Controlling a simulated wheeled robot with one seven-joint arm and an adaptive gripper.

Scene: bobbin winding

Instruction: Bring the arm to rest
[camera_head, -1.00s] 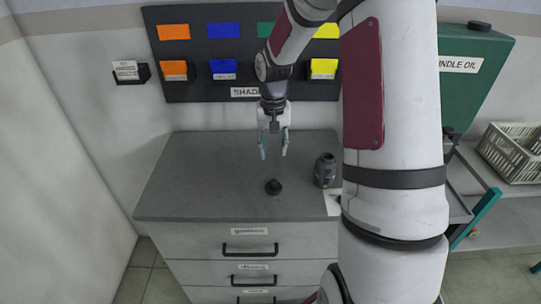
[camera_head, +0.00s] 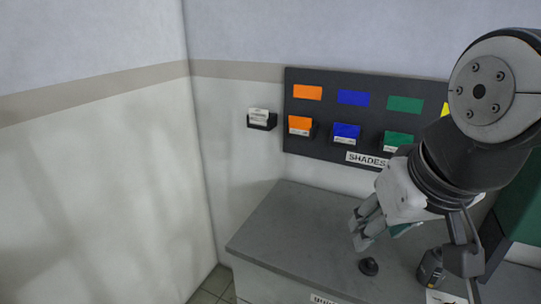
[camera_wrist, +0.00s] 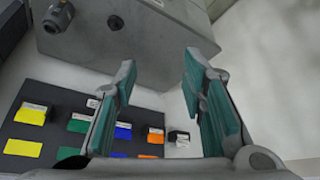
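My gripper (camera_head: 366,226) is above the grey cabinet top (camera_head: 290,225) in the head view, at the right. In the wrist view my gripper (camera_wrist: 160,85) shows its two green-padded fingers wide apart with nothing between them. My arm comes in from the right edge of the head view, bent, with the hand pointing down and left. The gripper is beside a small black round knob-like piece (camera_head: 369,267) on the cabinet top and appears apart from it.
A dark jar (camera_head: 431,268) stands on the cabinet top, partly behind my arm. The SHADES board (camera_head: 330,115) with coloured cards and bins hangs on the wall. A small card holder (camera_head: 262,120) is left of it. The cabinet top's left part is clear.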

